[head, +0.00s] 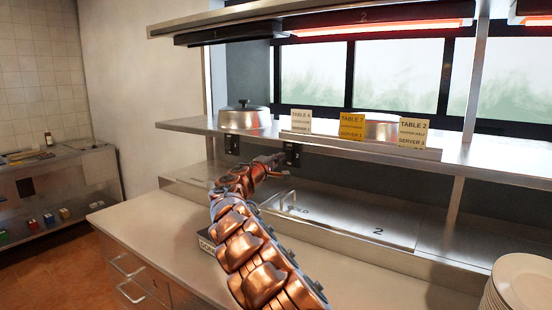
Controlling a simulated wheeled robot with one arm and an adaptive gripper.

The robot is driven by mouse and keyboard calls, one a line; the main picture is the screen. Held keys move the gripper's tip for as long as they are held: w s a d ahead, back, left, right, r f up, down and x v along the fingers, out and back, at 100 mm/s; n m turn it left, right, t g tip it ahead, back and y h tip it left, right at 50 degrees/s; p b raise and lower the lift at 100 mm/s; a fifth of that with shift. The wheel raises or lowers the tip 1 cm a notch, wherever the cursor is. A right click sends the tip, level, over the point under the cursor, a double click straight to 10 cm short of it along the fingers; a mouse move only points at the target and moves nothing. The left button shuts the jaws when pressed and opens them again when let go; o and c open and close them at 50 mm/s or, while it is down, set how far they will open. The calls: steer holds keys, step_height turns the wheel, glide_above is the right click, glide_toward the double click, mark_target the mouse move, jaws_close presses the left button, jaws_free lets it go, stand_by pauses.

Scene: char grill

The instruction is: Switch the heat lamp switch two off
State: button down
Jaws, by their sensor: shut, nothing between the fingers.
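A small dark switch box (292,154) hangs under the front edge of the middle shelf. A second one (231,145) hangs to its left. I cannot read a number or lever position on either. The heat lamp (380,24) marked 2, under the top shelf, glows red-orange. My copper arm reaches up from the bottom, and my gripper (274,161) is shut and empty at the left side of the right-hand switch box. I cannot tell whether it touches the box.
The middle shelf (185,125) carries a domed lid (244,116) and order tickets (352,125). A dark lamp (230,34) hangs left. Below are a steel lid with a handle (325,215), the counter (150,217) and stacked plates (520,284) at right.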

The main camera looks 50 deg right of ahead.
mark_target(288, 155)
steer(key=shift+d+r+p, duration=0.25)
steer(key=shift+d+p, duration=0.35)
steer(key=shift+d, duration=0.7)
